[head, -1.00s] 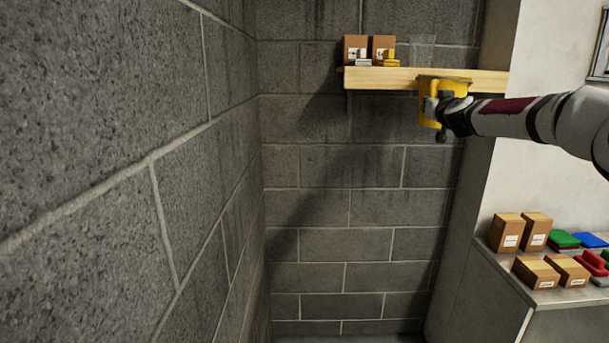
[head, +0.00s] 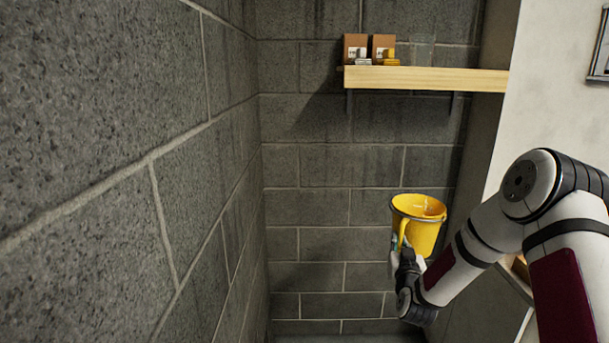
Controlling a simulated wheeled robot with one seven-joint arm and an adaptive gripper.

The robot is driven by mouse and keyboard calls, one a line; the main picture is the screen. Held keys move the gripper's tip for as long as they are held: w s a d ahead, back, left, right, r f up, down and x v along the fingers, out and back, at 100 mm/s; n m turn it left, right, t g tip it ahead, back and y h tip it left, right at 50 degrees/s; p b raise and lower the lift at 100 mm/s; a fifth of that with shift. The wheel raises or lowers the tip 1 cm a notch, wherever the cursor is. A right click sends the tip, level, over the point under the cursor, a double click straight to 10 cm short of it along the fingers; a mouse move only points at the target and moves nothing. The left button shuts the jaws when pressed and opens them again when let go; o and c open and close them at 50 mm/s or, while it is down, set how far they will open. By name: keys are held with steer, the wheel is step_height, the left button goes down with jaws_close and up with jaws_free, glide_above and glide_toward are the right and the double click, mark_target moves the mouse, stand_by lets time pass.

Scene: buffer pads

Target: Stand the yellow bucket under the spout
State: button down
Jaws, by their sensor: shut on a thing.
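The yellow bucket (head: 424,236) is upright in the lower right of the head view, well below the wooden shelf. Its open top faces up and a handle shows on its near left side. My gripper (head: 404,244) is shut on the bucket at that handle and holds it in the air in front of the block wall. The fingertips are partly hidden against the bucket. I see no spout in this view.
A block wall fills the left. My arm hides most of the counter at right.

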steer(key=s+a+f+n+y, duration=0.1)
steer(key=s+a+f, duration=0.3)
steer(key=s, duration=0.3)
steer(key=s+a+f+y, duration=0.1)
steer(key=s+a+f, duration=0.2)
steer(key=s, duration=0.5)
steer(key=shift+s+a+f+n+y, duration=0.2)
steer(key=shift+a+f+n+y, duration=0.2)
steer(key=shift+a, duration=0.2)
steer(key=shift+r, duration=0.15)
steer(key=shift+d, duration=0.25)
